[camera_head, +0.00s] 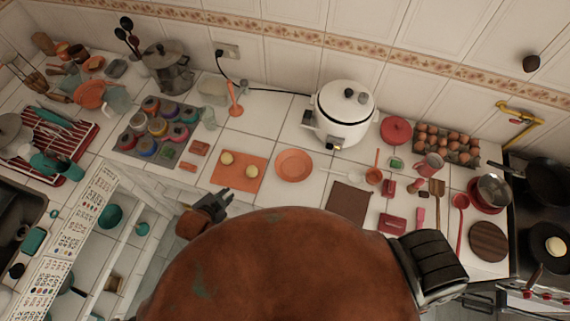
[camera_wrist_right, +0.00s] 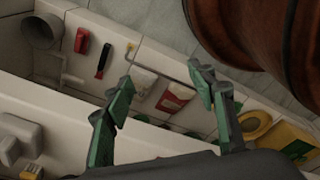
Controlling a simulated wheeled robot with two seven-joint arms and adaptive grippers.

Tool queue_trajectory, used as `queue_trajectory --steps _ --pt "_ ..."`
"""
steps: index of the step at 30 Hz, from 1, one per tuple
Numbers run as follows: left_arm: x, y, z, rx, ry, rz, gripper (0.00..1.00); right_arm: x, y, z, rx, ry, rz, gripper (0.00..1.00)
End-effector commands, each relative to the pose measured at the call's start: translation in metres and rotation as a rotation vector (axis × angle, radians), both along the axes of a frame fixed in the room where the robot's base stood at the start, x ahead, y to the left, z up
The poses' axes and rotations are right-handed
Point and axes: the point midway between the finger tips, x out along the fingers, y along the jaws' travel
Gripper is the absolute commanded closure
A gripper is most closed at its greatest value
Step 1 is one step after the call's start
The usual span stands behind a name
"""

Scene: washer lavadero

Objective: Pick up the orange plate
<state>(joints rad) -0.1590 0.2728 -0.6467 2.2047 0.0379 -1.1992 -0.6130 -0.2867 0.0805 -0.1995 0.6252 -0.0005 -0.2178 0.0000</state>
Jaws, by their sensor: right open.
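The orange plate (camera_head: 294,165) is round and lies flat on the white tiled counter in the head view, right of the orange board (camera_head: 238,183). Nothing covers it. My left gripper (camera_head: 210,204) is dark and sits near the counter's front edge, to the left of and nearer than the plate, apart from it. Its finger gap is too small to make out. My right gripper (camera_wrist_right: 161,75) shows in the right wrist view with its two green-padded fingers spread and nothing between them. The plate is not seen in that view.
Two pale round pieces lie on the orange board. A white rice cooker (camera_head: 342,115) stands behind the plate, and a brown mat (camera_head: 348,204) lies to its front right. Other orange dishes (camera_head: 90,94) are at far left. The stove (camera_head: 545,240) is at right.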

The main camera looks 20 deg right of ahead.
Motion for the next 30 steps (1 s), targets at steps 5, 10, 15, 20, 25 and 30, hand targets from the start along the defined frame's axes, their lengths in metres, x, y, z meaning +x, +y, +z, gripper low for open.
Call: queue_trajectory --steps 5,10,15,20,25,30 --pt "0.002 -0.073 0.025 0.095 -0.169 -0.332 0.9 -0.021 0.006 0.001 0.006 0.025 -0.008 0.48" --pt "-0.006 -0.131 0.024 0.203 -0.328 -0.636 0.9 -0.028 0.006 0.0 0.006 0.035 -0.009 0.48" --pt "-0.02 -0.17 0.013 0.303 -0.467 -0.89 0.9 -0.022 0.004 0.001 0.003 0.026 -0.007 0.48" --pt "-0.025 -0.184 0.003 0.341 -0.517 -0.984 0.9 -0.014 0.0 0.002 0.0 0.016 -0.003 0.48" --pt "-0.018 -0.196 -0.008 0.341 -0.519 -0.987 0.9 -0.012 -0.001 0.003 -0.002 0.014 -0.002 0.48" --pt "-0.008 -0.206 -0.02 0.34 -0.518 -0.985 0.9 -0.013 -0.002 0.007 -0.002 0.016 -0.003 0.48"
